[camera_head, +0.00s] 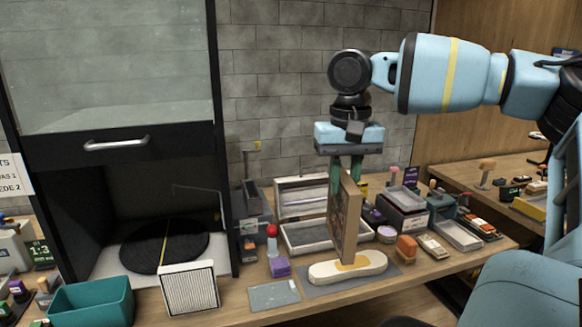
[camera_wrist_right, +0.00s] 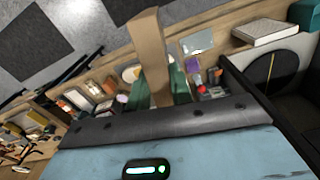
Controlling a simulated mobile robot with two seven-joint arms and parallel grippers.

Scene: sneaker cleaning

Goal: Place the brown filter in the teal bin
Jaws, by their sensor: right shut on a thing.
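My right gripper (camera_head: 347,166) points down above the middle of the table. Its green fingers are shut on the brown filter (camera_head: 345,217), a flat upright panel with a pale frame. The filter's lower end is just above or at a white sole-shaped piece; I cannot tell if they touch. In the right wrist view the filter (camera_wrist_right: 150,55) stands between the green fingers (camera_wrist_right: 162,88). The teal bin (camera_head: 92,302) sits at the table's left front, far left of the gripper. A corner of it shows in the right wrist view (camera_wrist_right: 305,14). My left gripper is not in view.
A white-framed pleated filter (camera_head: 190,289) stands right beside the teal bin. A dark cabinet with a raised glass door (camera_head: 110,65) and a round black pad (camera_head: 164,246) is behind. A red-topped bottle (camera_head: 272,240), a purple block (camera_head: 279,267) and trays crowd the middle.

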